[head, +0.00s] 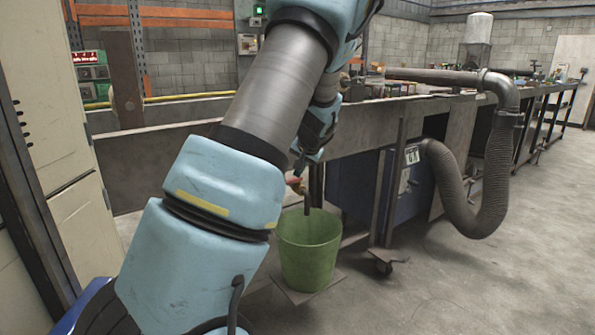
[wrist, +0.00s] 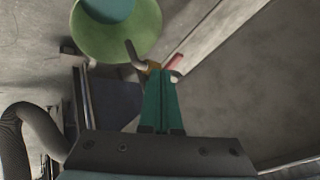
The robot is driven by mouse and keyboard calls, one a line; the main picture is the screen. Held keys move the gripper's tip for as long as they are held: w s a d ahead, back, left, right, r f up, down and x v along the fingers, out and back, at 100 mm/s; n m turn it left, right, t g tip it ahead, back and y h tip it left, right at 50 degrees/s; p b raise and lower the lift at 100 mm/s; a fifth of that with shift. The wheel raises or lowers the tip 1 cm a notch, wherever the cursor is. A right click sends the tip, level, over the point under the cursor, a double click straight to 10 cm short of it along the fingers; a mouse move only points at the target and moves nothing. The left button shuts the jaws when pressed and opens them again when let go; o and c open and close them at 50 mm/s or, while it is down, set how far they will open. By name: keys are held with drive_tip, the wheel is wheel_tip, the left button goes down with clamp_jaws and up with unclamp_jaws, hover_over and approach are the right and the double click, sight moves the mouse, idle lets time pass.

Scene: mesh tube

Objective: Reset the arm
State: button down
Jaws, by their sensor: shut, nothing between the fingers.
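My arm reaches across the head view from lower left to top centre, then folds down behind itself. My gripper (wrist: 161,76) shows in the wrist view with its two teal fingers side by side, shut and empty.
A long workbench (head: 450,105) with clutter on top runs behind the bucket to the right. A thick grey duct hose (head: 488,185) bends down beside it. A pale cabinet (head: 45,120) stands close at the left. The floor (head: 480,290) at right front is clear.

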drive_tip(key=s+a+f+n+g+h, duration=0.1)
drive_tip(key=s+a+n+g, duration=0.3)
drive_tip(key=s, duration=1.1)
drive_tip(key=s+a+g+h, duration=0.1)
drive_tip(key=s+a, duration=0.6)
drive_tip(key=s, duration=0.9)
wheel_tip(320, 180, up, 18)
drive_tip(key=p, duration=1.8)
drive_tip(key=shift+s, duration=0.15)
drive_tip(key=shift+d, duration=0.1)
